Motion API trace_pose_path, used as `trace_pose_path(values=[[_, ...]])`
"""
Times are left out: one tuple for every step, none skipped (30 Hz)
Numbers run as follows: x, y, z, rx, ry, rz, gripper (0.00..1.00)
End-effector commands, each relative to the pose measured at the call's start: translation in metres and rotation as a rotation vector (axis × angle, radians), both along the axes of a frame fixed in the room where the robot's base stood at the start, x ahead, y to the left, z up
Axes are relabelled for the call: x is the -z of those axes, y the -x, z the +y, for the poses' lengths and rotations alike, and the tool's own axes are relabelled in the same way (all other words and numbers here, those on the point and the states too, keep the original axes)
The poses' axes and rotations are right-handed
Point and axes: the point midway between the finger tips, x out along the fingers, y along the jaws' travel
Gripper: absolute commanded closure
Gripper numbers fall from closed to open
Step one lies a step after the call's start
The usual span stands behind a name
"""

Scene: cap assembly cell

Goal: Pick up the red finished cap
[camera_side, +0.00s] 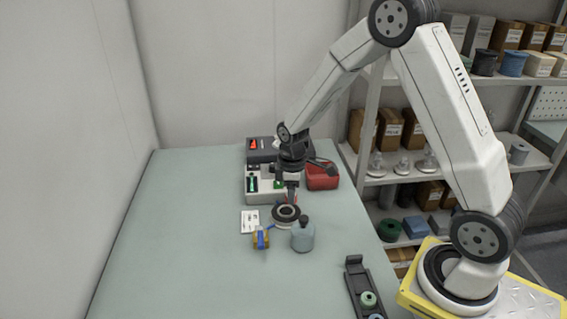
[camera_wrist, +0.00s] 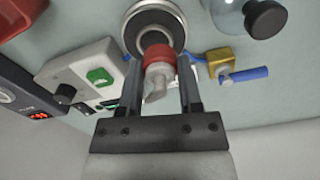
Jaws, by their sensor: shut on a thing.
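The red finished cap (camera_wrist: 160,52) is between the two fingers of my gripper (camera_wrist: 157,64) in the wrist view. It has a red band with a pale, whitish part (camera_wrist: 156,78) on the side towards my palm. My gripper is shut on it. Past the cap is a round fixture (camera_wrist: 137,14) with a dark ring and a pale rim. The same fixture (camera_side: 286,213) stands on the table in the side view, just under my gripper (camera_side: 291,194). The cap is too small to make out there. I cannot tell whether the cap touches the fixture.
A grey machine (camera_side: 256,185) with green parts and a red bin (camera_side: 322,177) stand behind the fixture. A blue-grey flask (camera_side: 303,238) and a yellow block with a blue part (camera_side: 261,239) are in front. A dark rack (camera_side: 357,283) lies front right. The table's left is clear.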

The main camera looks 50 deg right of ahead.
Motion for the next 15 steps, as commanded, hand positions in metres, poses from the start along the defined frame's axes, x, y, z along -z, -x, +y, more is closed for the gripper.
trace_pose_path(values=[[-0.007,0.005,0.0,0.0,0.0,-0.001,0.79],[-0.011,0.007,0.001,0.0,0.001,-0.003,0.79],[-0.015,0.011,0.001,0.0,0.001,-0.003,0.79],[-0.019,0.014,0.002,0.0,0.001,-0.003,0.79],[-0.022,0.017,0.002,0.0,0.001,-0.003,0.79],[-0.027,0.021,0.003,0.0,0.001,-0.004,0.79],[-0.031,0.024,0.003,0.0,0.001,-0.003,0.79],[-0.034,0.027,0.003,0.0,0.001,-0.003,0.79],[-0.039,0.031,0.004,0.0,0.001,-0.003,0.79],[-0.042,0.034,0.004,0.0,0.0,-0.004,0.79],[-0.044,0.038,0.005,0.0,0.0,-0.002,0.79],[-0.047,0.044,0.006,0.0,0.0,-0.001,0.79],[-0.048,0.049,0.006,0.0,0.0,-0.001,0.79],[-0.05,0.053,0.007,0.0,0.0,-0.001,0.79],[-0.053,0.059,0.008,0.0,0.0,-0.001,0.79]])
